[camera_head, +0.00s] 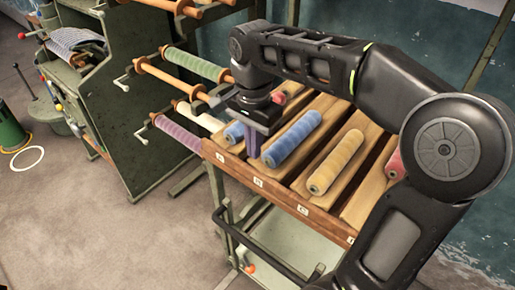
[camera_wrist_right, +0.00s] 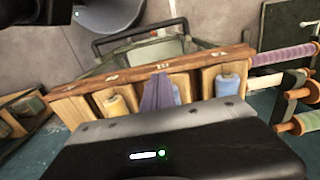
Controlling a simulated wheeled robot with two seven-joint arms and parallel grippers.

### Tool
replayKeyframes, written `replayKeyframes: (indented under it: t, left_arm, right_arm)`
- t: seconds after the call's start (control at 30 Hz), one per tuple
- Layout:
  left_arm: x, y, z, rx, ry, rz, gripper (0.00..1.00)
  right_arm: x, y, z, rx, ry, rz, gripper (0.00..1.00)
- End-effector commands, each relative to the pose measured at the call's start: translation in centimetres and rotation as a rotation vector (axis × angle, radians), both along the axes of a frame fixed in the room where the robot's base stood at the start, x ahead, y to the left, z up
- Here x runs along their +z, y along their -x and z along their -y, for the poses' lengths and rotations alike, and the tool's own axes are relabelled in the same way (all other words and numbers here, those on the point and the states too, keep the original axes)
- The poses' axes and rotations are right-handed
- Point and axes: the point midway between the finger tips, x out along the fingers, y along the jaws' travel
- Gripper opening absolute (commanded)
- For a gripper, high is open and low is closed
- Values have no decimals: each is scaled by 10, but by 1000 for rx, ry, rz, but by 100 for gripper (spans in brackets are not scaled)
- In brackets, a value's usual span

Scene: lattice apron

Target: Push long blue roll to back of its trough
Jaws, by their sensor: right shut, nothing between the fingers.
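The long blue roll (camera_head: 292,138) lies lengthwise in a wooden trough of the slatted rack, its near end close to the front board. In the right wrist view it is mostly hidden behind the fingers, with a strip of blue (camera_wrist_right: 176,93) showing. My right gripper (camera_head: 254,153) is shut and empty, its purple fingers pointing down just left of the roll's near end. The fingers also show in the right wrist view (camera_wrist_right: 160,78). I cannot tell whether they touch the roll. My left gripper is not in view.
A shorter-looking blue roll (camera_head: 233,132) lies in the trough to the left, partly behind my gripper. A yellow roll (camera_head: 336,161) lies to the right, with a red roll (camera_head: 394,166) beyond. The front board (camera_head: 275,190) edges the rack. A green stand with spools (camera_head: 130,110) is at left.

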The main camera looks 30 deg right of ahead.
Motion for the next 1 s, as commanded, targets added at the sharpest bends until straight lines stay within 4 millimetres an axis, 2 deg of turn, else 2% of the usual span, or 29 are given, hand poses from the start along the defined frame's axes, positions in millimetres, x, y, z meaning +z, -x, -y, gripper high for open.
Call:
replayKeyframes:
  t: [0.5, 0.7, 1.0]
  left_arm:
    - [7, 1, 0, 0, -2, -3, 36]
    - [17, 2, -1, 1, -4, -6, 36]
    - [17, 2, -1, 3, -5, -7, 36]
  right_arm:
    - [-90, 0, 2, -1, -1, -3, 0]
    - [-87, -9, 30, -3, -1, 0, 0]
    - [-89, -11, 39, 0, 0, 0, 0]
